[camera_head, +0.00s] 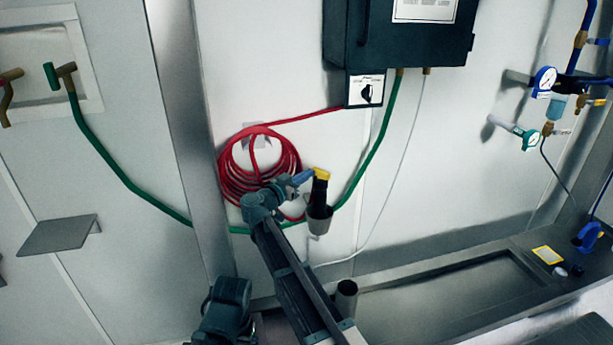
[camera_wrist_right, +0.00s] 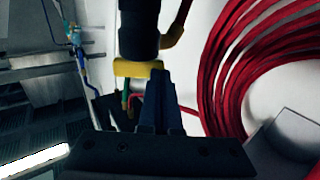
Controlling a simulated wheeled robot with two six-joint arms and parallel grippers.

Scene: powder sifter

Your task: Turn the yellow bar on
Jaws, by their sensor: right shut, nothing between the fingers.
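The yellow bar (camera_head: 321,173) sits across the end of a black cylinder (camera_head: 318,193) near the wall, above a grey cup-like holder (camera_head: 319,222). In the right wrist view the yellow bar (camera_wrist_right: 127,69) shows at the end of the black cylinder (camera_wrist_right: 138,30). My right gripper (camera_head: 306,177) is shut and empty, its tips just left of the bar in the head view. In the wrist view the shut fingers (camera_wrist_right: 158,82) overlap the bar's right end; I cannot tell if they touch it. My left gripper is not in view.
A coiled red hose (camera_head: 240,172) hangs left of the bar, close to my right gripper. A green hose (camera_head: 372,165) runs behind it up to a dark control box (camera_head: 415,35) with a black knob (camera_head: 367,93). Gauges (camera_head: 544,80) and blue pipes are at the right.

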